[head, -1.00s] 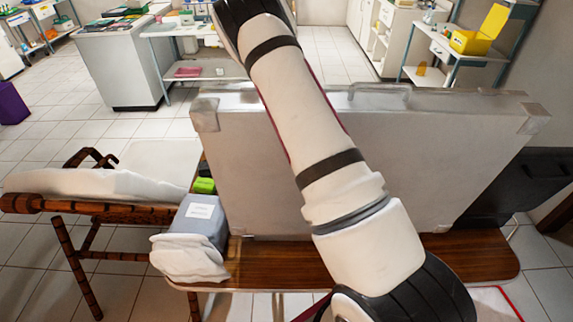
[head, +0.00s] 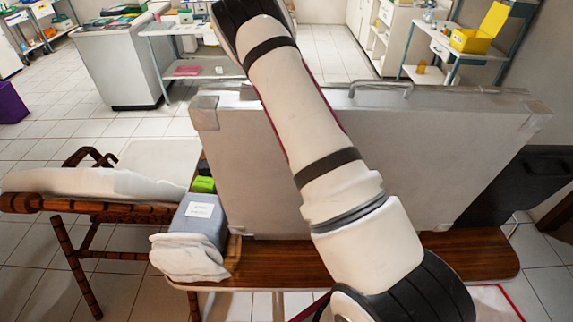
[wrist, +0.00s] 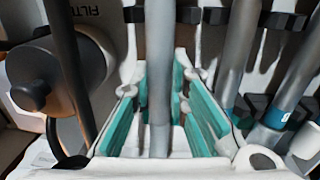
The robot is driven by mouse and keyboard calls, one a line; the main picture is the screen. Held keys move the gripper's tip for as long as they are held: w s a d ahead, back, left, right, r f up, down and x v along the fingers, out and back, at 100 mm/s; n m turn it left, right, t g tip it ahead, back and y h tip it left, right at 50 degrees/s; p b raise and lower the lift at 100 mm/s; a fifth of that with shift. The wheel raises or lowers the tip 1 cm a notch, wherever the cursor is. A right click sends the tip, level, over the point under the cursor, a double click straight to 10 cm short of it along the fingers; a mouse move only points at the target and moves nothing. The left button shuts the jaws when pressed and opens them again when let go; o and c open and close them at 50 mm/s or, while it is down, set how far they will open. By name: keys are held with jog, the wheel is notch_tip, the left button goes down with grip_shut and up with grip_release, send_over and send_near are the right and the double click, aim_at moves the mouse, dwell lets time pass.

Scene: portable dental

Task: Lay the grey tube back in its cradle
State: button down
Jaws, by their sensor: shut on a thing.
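The grey tube (wrist: 160,118) runs upright through the wrist picture. My gripper (wrist: 161,82) is shut on it, with teal-lined fingers on both sides. Above the fingers, the tube passes in front of a black clip-like cradle (wrist: 188,15), whose dark ends show left and right of it. I cannot tell whether the tube is seated in it or just in front. In the head view my gripper, the tube and the cradle are hidden behind the open case lid (head: 400,165) and my arm.
More grey tubes stand close on the right, one with a blue band (wrist: 284,118). A round filter housing (wrist: 60,72) and a dark hose (wrist: 66,60) crowd the left. The case stands on a wooden bench (head: 300,262) beside a blue-grey box (head: 198,218) with a white cloth.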

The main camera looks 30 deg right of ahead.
jog(key=shift+f, duration=0.3)
jog(key=shift+f, duration=0.1)
jog(key=c, duration=1.5)
grip_release()
jog(key=shift+s+d+r+p, duration=0.15)
jog(key=shift+r+p, duration=0.25)
jog(key=shift+r, duration=1.6)
jog(key=shift+s+d+r+p, duration=0.15)
jog(key=shift+r+p, duration=0.25)
jog(key=shift+r, duration=1.6)
